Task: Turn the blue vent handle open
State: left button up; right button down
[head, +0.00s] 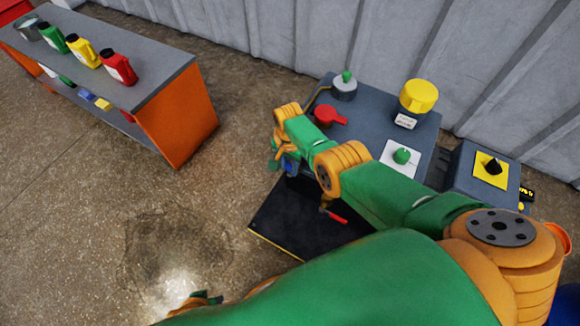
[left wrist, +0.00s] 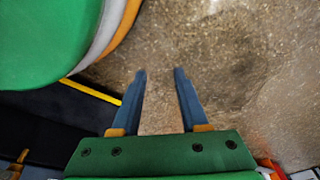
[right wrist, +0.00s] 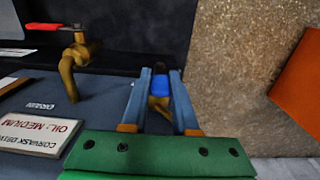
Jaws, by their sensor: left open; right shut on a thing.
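The blue vent handle (right wrist: 161,88) sits between the fingers of my right gripper (right wrist: 162,80) in the right wrist view, on a brass fitting (right wrist: 160,105) at the side of the grey machine. My right gripper is shut on it. In the head view my right gripper (head: 287,166) is at the machine's left side, and the arm hides much of the handle. My left gripper (left wrist: 160,80) is open and empty above bare floor in the left wrist view. In the head view only a part of it shows at the bottom edge.
A brass valve with a red lever (right wrist: 42,26) is close by on the machine. A black mat or plate (head: 280,225) lies below. The machine top (head: 362,125) carries a red knob, a green knob and a yellow cap. A bench (head: 178,115) with bottles stands left, with clear floor between.

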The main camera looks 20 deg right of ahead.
aim_at(290, 164)
jog(key=c, duration=0.7)
grip_release()
jog(key=shift+r, duration=0.25)
notch_tip(290, 164, up, 6)
jog(key=p, duration=0.6)
jog(key=shift+r, duration=0.35)
pick_arm(q)
jog(key=s+a, duration=0.4)
jog(key=s, duration=0.1)
jog(key=shift+s+y, duration=0.3)
jog(key=shift+s, duration=0.05)
jog(key=shift+a+f, duration=0.1)
jog(key=shift+f, duration=0.05)
